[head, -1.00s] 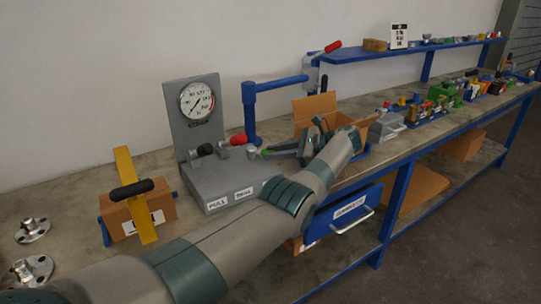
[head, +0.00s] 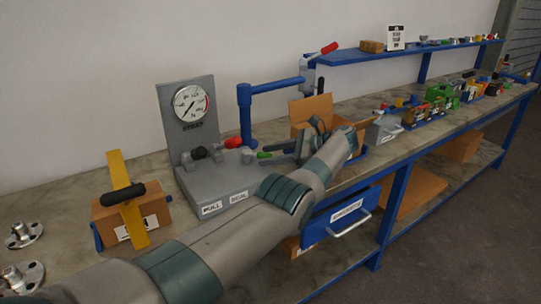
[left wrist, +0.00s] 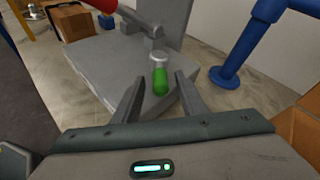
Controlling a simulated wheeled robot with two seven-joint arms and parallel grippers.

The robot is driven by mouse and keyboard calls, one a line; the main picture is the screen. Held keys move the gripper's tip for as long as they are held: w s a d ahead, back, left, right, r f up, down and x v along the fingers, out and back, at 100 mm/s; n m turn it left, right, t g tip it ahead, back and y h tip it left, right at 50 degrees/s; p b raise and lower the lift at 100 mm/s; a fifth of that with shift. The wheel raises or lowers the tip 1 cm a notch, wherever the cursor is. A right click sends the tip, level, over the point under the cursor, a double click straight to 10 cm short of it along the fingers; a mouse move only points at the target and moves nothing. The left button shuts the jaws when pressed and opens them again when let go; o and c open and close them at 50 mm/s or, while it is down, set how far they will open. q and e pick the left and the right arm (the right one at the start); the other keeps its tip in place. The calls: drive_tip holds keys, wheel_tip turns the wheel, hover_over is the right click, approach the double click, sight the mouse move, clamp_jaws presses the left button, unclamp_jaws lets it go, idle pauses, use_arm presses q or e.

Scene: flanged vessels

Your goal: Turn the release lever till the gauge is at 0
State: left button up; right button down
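The gauge (head: 190,104) has a white round face on a grey upright plate; its needle slants from lower left to upper right, but the numbers are too small to read. On the grey base (head: 222,186) are a black-knobbed handle (head: 199,152), a red handle (head: 235,142) and a green-tipped lever (head: 264,155). My left gripper (head: 284,150) reaches the right side of the base. In the left wrist view the green tip (left wrist: 160,80) lies between the open, spread fingers of the left gripper (left wrist: 160,88), with gaps either side. My right gripper is not in view.
A blue post with an arm (head: 245,112) stands behind the base. An open cardboard box (head: 311,108) is close beyond my left gripper. A box with a yellow strap and black handle (head: 128,200) stands left. A blue drawer (head: 345,212) hangs under the bench.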

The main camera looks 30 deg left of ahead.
use_arm(q)
drive_tip(key=shift+r, duration=0.1)
drive_tip(key=shift+r, duration=0.55)
drive_tip(key=d+r, duration=0.9)
drive_tip(key=d, duration=0.2)
drive_tip(key=shift+s+d+r, duration=0.2)
drive_tip(key=shift+d+r, duration=0.15)
